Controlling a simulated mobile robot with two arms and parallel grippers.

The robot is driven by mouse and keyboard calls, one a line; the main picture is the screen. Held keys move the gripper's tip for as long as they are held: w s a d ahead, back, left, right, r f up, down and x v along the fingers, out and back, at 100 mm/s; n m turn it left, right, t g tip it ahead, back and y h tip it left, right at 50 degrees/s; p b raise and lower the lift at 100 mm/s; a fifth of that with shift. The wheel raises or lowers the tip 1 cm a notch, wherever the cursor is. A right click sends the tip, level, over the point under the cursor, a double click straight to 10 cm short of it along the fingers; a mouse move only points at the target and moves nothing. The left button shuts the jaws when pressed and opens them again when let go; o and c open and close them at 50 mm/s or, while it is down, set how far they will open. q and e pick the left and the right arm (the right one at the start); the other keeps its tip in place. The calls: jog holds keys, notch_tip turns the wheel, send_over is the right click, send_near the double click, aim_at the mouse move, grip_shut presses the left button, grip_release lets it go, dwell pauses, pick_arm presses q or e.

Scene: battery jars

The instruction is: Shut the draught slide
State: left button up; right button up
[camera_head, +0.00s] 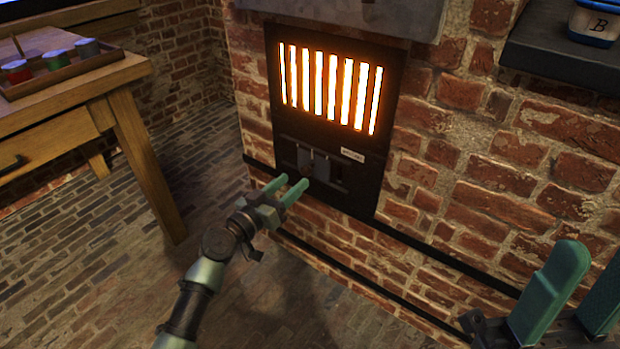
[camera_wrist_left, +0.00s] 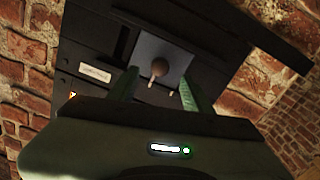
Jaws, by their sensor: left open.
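The draught slide (camera_head: 321,163) is a grey plate in the black iron front below the glowing grate. In the left wrist view the slide (camera_wrist_left: 147,47) shows a round knob (camera_wrist_left: 159,68), with a dark slot (camera_wrist_left: 120,42) beside the plate. My left gripper (camera_head: 292,182) is open just in front of the slide. In the left wrist view its green fingers (camera_wrist_left: 158,80) stand on either side of the knob; I cannot tell whether they touch it. My right gripper (camera_head: 578,285) is at the lower right, its fingers apart, far from the slide.
The bright barred grate (camera_head: 330,85) is above the slide, and a small white label (camera_head: 352,155) is beside it. Dark rails run along the brick wall. A wooden table (camera_head: 75,95) with a tray of jars stands left. A dark shelf (camera_head: 560,60) with a blue container (camera_head: 594,22) is upper right.

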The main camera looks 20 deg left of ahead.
aim_at(304, 173)
pick_arm(q)
jog(key=x, duration=0.6)
jog(key=shift+w+d+b, duration=0.1)
jog(key=shift+w+b, duration=0.15)
jog(key=shift+b, duration=0.1)
grip_shut()
dwell(1.1)
